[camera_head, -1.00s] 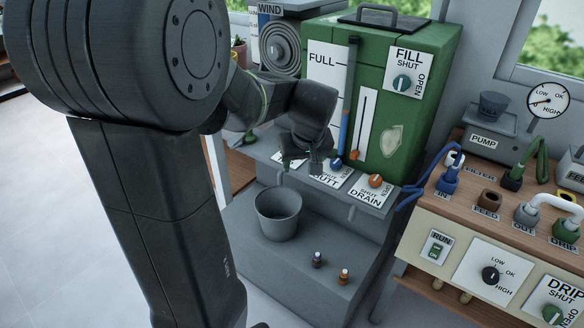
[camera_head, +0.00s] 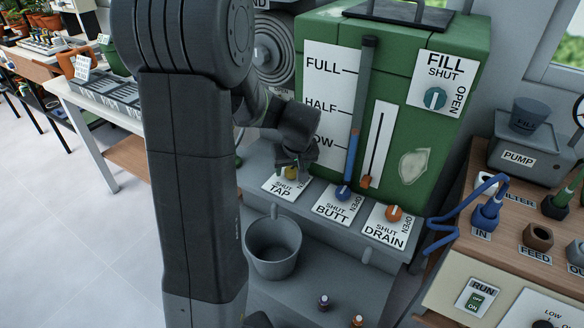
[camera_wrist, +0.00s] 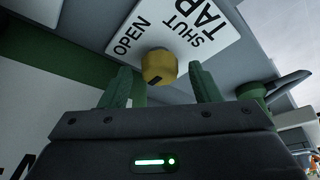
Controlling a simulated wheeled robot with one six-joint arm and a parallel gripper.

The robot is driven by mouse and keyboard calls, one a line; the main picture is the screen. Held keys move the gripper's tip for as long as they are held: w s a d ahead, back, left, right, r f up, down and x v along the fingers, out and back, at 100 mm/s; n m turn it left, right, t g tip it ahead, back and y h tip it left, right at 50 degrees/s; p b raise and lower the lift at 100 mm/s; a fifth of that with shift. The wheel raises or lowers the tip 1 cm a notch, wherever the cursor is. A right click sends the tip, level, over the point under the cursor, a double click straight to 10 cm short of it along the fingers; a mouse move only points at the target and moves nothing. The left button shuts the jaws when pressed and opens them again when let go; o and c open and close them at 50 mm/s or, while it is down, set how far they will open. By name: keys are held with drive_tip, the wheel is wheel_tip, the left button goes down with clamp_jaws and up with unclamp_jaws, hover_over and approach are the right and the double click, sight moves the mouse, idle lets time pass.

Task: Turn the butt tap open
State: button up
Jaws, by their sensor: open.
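The yellow knob on the plate marked TAP (camera_head: 291,173) is at the left of a row of three plates. In the wrist view the yellow knob (camera_wrist: 158,67) lies between my gripper's (camera_wrist: 160,80) two green fingers, with a gap on each side. The words OPEN and SHUT are on its plate (camera_wrist: 150,22). In the head view my gripper (camera_head: 292,163) is open just above this knob. A blue knob (camera_head: 343,192) is on the plate marked BUTT (camera_head: 338,206), to the right of my gripper and apart from it.
An orange knob (camera_head: 394,214) is on the DRAIN plate (camera_head: 385,230). A green tank (camera_head: 440,130) with level gauges stands behind. A grey bucket (camera_head: 274,262) is below the plates. A pump bench (camera_head: 470,200) is at the right. Pale floor (camera_head: 90,240) at the left is free.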

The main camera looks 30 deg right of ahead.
drive_tip(key=c, duration=1)
